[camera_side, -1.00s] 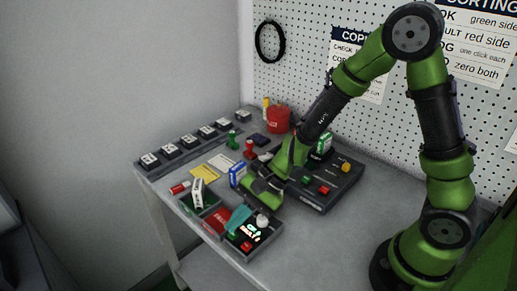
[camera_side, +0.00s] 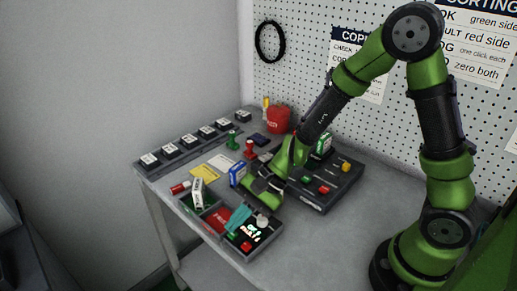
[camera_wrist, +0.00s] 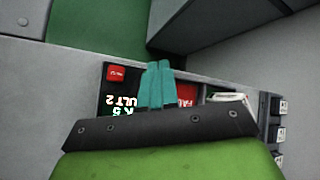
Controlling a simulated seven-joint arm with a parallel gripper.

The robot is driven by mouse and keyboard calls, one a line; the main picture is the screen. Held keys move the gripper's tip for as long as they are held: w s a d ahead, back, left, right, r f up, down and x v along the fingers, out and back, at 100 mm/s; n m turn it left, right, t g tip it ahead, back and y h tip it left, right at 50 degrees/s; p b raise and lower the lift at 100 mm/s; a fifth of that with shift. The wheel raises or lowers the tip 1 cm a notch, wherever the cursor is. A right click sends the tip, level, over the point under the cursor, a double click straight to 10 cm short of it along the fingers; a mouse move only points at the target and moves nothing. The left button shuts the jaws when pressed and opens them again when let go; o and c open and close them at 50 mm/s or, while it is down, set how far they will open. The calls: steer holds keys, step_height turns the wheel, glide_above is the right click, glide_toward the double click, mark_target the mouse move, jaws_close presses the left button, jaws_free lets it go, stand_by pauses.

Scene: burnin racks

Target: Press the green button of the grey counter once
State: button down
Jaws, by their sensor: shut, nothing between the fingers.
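The grey counter (camera_side: 262,246) is at the table's front edge, with a lit display reading OK and FAULT. Its green button (camera_side: 232,236) shows just below my fingertips in the side view, with a red button (camera_side: 246,246) beside it. In the wrist view the counter's display (camera_wrist: 118,104) and red button (camera_wrist: 116,73) show left of my fingers, while the green button seems hidden behind them. My gripper (camera_side: 236,219), with teal fingers, is shut and empty, low over the counter's left part. I cannot tell whether it touches the green button.
A red bin (camera_side: 218,222) and a green bin (camera_side: 189,204) holding a white item adjoin the counter on its left. A dark console (camera_side: 316,199) with coloured buttons is behind right. A blue-and-white box (camera_side: 237,175) stands behind the gripper. Bare table lies to the right.

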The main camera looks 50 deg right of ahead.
mark_target(237, 233)
steer(key=shift+f, duration=0.1)
stand_by(0.3)
steer(key=shift+f, duration=0.35)
steer(key=shift+f, duration=0.45)
stand_by(0.6)
steer(key=shift+r, duration=0.9)
steer(key=shift+r, duration=2.5)
